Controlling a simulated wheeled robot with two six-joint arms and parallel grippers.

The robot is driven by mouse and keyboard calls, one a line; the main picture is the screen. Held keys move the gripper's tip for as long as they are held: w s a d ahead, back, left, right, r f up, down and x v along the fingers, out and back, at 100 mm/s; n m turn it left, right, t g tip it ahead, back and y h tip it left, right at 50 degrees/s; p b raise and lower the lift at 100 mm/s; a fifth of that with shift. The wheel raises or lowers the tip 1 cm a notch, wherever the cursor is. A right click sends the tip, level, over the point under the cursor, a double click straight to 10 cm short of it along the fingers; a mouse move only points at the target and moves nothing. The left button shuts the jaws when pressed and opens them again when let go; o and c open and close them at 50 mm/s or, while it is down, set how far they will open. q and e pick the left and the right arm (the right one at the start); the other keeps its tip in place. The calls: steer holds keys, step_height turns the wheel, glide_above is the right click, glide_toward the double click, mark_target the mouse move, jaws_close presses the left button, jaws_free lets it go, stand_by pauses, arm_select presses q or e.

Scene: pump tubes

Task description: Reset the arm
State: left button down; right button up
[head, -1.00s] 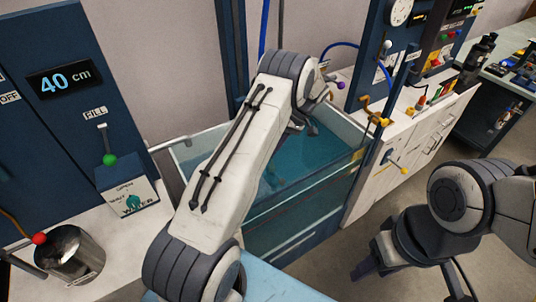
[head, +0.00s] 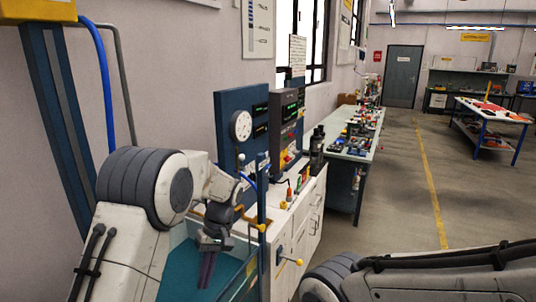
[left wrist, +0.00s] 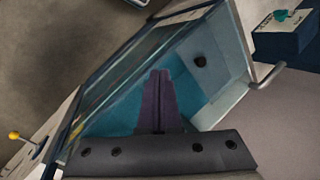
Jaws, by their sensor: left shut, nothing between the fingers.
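My left gripper (head: 207,268) hangs over the glass-walled water tank, its two dark fingers pressed together and empty. In the left wrist view the closed fingers (left wrist: 160,85) point into the tank, over teal water (left wrist: 120,117). The tank's glass wall (left wrist: 125,62) runs slantwise beside them. My right arm shows only as links at the bottom right of the head view; its gripper is out of the frame.
A white cabinet (head: 309,222) with a blue gauge panel (head: 234,105) stands just beyond the tank. Yellow-knobbed valves (head: 298,262) stick out near the tank's right side. A long workbench (head: 366,148) lies behind. Open floor (head: 400,205) is on the right.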

arm_select(q)
steer(key=s+d+r+m+t+h, duration=0.1)
steer(key=s+d+r+m, duration=0.15)
steer(key=s+d, duration=0.25)
steer(key=s+d+r+m+t, duration=0.1)
steer(key=s+d+r+m, duration=0.1)
steer(key=s+d+m, duration=0.3)
steer(key=s+d+m+t+h+b, duration=0.1)
steer(key=s+m+h, duration=0.2)
steer(key=s, duration=1.3)
steer(key=m, duration=0.3)
steer(key=shift+s+d+f+t+b, duration=0.25)
steer(key=shift+d+f+t+b, duration=0.05)
steer(key=shift+f+t+b, duration=0.1)
steer(key=shift+w, duration=0.1)
